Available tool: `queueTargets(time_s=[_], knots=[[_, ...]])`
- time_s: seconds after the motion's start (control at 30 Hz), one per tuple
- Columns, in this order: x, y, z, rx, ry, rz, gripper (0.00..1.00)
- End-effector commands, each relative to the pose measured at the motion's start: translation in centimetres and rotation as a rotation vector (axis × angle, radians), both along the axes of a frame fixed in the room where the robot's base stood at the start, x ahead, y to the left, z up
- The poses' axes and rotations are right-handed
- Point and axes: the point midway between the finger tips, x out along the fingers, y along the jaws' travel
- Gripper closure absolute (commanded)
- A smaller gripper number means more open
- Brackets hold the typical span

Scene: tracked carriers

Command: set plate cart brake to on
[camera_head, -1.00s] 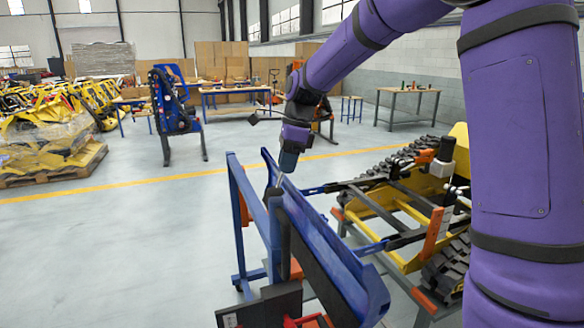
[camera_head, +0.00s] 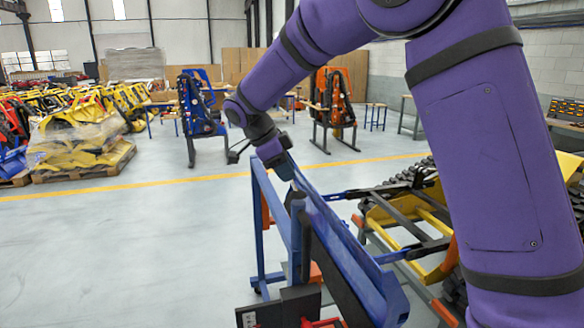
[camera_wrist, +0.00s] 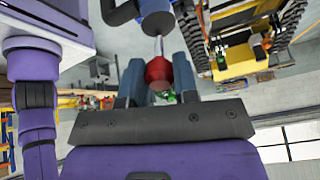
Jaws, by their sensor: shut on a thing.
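The blue plate cart (camera_head: 372,262) stands in front of me in the head view, with its frame and long sloping panel. My gripper (camera_head: 287,168) is at the top far end of this cart, tilted, with its wrist to the upper left. In the wrist view, a red knob (camera_wrist: 158,72) on a thin metal rod sits between the two fingers of my gripper (camera_wrist: 158,85), which is shut on it. The rod runs up to a dark blue-grey cylindrical part (camera_wrist: 157,20). In the head view the knob is hidden by my gripper.
A yellow tracked carrier (camera_head: 415,222) stands close to the right of the cart, partly behind my arm. A blue machine on a stand (camera_head: 198,112) and an orange one (camera_head: 334,95) are farther back. Wrapped yellow parts on a pallet (camera_head: 80,145) lie left. Floor left of the cart is clear.

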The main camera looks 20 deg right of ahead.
Motion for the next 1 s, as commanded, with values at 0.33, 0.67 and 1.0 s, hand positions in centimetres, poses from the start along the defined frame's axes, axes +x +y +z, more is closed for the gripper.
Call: queueTargets(time_s=[0.33,0.67,1.0], knots=[[0.03,0.81,-0.39,-0.104,0.0,0.001,1.0],[0.02,0.88,-0.45,-0.113,0.001,0.001,1.0],[0.0,0.87,-0.46,-0.113,0.002,0.001,0.47]])
